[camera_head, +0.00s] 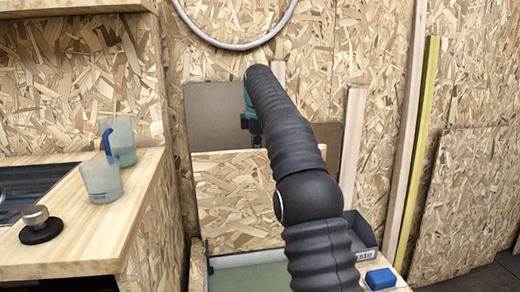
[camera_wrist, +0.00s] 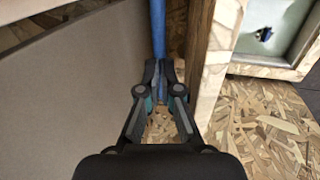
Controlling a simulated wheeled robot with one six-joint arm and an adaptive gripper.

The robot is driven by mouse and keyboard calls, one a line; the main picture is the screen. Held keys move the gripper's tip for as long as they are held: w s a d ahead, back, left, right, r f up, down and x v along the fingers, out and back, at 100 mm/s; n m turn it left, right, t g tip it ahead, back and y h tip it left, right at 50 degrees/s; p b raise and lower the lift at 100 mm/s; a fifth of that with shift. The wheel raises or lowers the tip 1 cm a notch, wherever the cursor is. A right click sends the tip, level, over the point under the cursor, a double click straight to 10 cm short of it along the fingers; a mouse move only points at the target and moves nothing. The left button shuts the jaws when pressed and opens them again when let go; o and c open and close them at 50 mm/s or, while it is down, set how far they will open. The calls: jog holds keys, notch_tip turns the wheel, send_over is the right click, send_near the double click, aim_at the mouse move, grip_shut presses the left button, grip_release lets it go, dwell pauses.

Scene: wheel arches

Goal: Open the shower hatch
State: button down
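A plain grey-brown panel (camera_head: 215,118), seemingly the hatch, is set in the chipboard wall behind my arm in the head view. In the wrist view a smooth grey panel (camera_wrist: 80,85) fills the left side. A narrow blue bar (camera_wrist: 158,28) runs upright along its right edge. My gripper (camera_wrist: 160,68) has its fingertips close together on either side of the bar's lower end and appears shut on it. In the head view my arm hides most of the gripper; only a teal part of it (camera_head: 250,121) shows.
A wooden post (camera_wrist: 198,55) stands just right of my gripper, beside an open-fronted box. A grey tray (camera_head: 362,240) and blue block (camera_head: 380,279) lie low right.

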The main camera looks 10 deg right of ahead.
jog(key=f, duration=0.2)
jog(key=shift+w+a+f+g, duration=0.1)
jog(key=shift+w+f+g, duration=0.2)
jog(key=shift+w+f, duration=0.1)
jog(key=c, duration=1.2)
grip_release()
jog(key=shift+c, duration=0.2)
jog(key=shift+o, duration=0.3)
jog(key=shift+w+f, duration=0.5)
jog(key=shift+f, duration=0.05)
jog(key=shift+s+r, duration=0.4)
jog(key=shift+r, duration=0.45)
jog(key=shift+w+f, duration=0.15)
